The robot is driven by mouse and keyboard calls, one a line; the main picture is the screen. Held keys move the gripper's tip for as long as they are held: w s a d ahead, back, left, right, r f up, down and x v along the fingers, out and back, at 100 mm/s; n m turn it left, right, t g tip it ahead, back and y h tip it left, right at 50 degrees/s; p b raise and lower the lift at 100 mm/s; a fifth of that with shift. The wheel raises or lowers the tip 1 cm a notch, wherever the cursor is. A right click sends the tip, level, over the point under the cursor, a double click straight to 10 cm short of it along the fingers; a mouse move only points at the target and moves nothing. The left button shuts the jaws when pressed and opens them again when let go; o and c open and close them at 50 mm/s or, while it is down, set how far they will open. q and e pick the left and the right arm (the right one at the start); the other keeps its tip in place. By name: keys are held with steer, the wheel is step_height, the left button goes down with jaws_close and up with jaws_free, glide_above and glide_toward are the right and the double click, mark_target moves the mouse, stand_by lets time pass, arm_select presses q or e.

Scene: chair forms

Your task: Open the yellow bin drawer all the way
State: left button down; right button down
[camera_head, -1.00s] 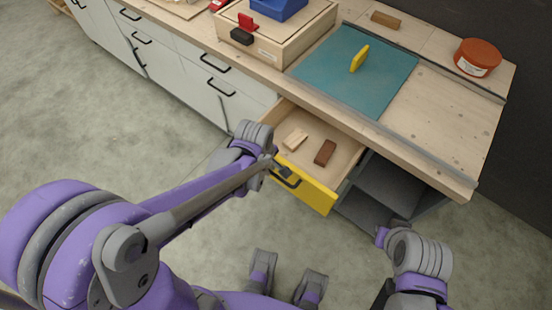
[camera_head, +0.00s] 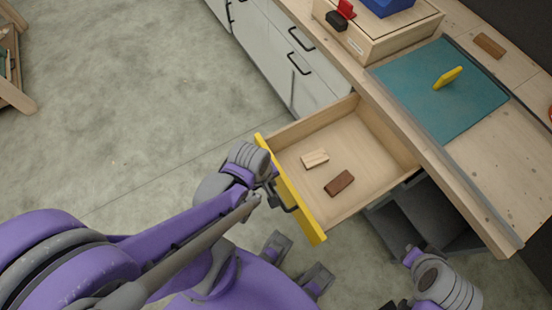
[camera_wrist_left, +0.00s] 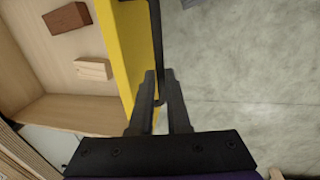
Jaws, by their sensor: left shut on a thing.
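The yellow-fronted bin drawer (camera_head: 291,190) stands well out from under the workbench, its wooden inside open to view. A pale wood block (camera_head: 315,158) and a dark brown block (camera_head: 339,183) lie on its floor. A dark bar handle (camera_head: 284,197) is on the yellow front. My left gripper (camera_head: 268,192) is at this handle, shut on it; in the left wrist view its fingers (camera_wrist_left: 160,100) close around the handle's end (camera_wrist_left: 157,60) beside the yellow front (camera_wrist_left: 122,45). My right arm shows at the lower right of the head view, but its gripper's fingers cannot be made out.
The wooden workbench (camera_head: 480,180) carries a teal mat (camera_head: 425,95) with a yellow piece (camera_head: 448,78) and a wooden box (camera_head: 375,45). White cabinets (camera_head: 285,70) stand left of the drawer. Grey open shelving (camera_head: 430,215) is at its right.

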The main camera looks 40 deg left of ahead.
stand_by(0.3)
arm_select(q)
steer(key=c, duration=1.2)
jaws_free()
steer(key=shift+o, duration=0.2)
steer(key=shift+r, duration=0.1)
arm_select(e)
steer(key=shift+r, duration=0.1)
